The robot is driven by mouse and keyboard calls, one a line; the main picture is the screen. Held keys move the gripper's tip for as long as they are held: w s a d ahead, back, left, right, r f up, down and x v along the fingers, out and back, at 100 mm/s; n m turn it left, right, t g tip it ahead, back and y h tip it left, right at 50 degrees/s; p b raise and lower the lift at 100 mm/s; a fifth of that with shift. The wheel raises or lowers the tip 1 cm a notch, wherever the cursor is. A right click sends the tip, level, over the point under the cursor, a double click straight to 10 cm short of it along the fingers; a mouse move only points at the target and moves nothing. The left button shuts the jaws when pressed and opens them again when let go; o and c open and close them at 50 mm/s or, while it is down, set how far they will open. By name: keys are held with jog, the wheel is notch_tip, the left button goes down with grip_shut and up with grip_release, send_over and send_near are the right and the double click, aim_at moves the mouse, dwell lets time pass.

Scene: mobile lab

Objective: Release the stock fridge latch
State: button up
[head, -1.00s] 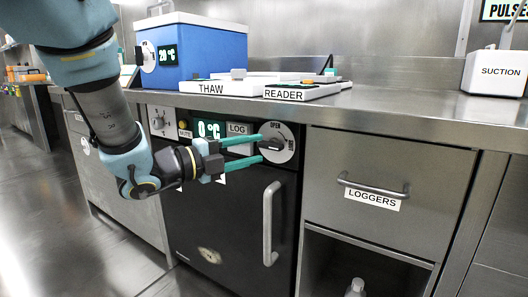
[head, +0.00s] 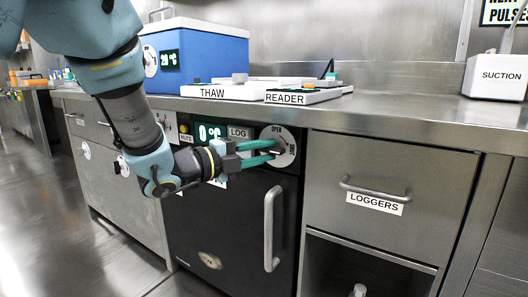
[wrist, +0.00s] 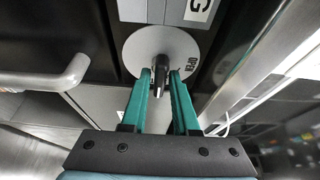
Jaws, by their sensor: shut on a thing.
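The stock fridge is the black-fronted unit (head: 220,225) under the counter, with a 0 °C display and a vertical handle (head: 271,228). Its latch is a round pale dial (head: 289,146) marked OPEN at the upper right of the front. A dark knob (wrist: 160,70) stands out from the dial in the wrist view. My gripper (head: 272,152) has its teal fingers at the dial, shut on the knob. The wrist view shows the fingertips (wrist: 160,76) on either side of the knob. The fridge door is shut.
A LOGGERS drawer (head: 372,190) with a bar handle is just right of the fridge. Above, the counter holds a blue box (head: 205,62), the THAW and READER trays (head: 300,96) and a SUCTION unit (head: 497,75). The floor at left is open.

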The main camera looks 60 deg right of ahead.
jog(key=shift+f, duration=0.1)
grip_shut()
jog(key=n+t+h+b, duration=0.1)
jog(key=n+b, duration=0.1)
jog(key=n, duration=0.3)
jog(key=n+t+h+b, duration=0.1)
jog(key=n+h+b, duration=0.1)
jog(key=n, duration=0.3)
jog(key=n+t+h+b, duration=0.1)
jog(key=n+h+b, duration=0.1)
jog(key=n, duration=0.3)
jog(key=shift+s+f+b, duration=0.15)
jog(key=shift+f+b, duration=0.1)
jog(key=shift+b, duration=0.15)
jog(key=n+t, duration=0.2)
jog(key=n, duration=0.1)
jog(key=n+t+h, duration=0.1)
jog(key=n, duration=0.3)
jog(key=shift+s+t+b, duration=0.15)
jog(key=shift+t+b, duration=0.15)
jog(key=shift+t, duration=0.1)
jog(key=shift+r+n, duration=0.1)
jog(key=shift+n, duration=0.3)
jog(key=o, duration=0.6)
grip_release()
jog(key=shift+o, duration=0.6)
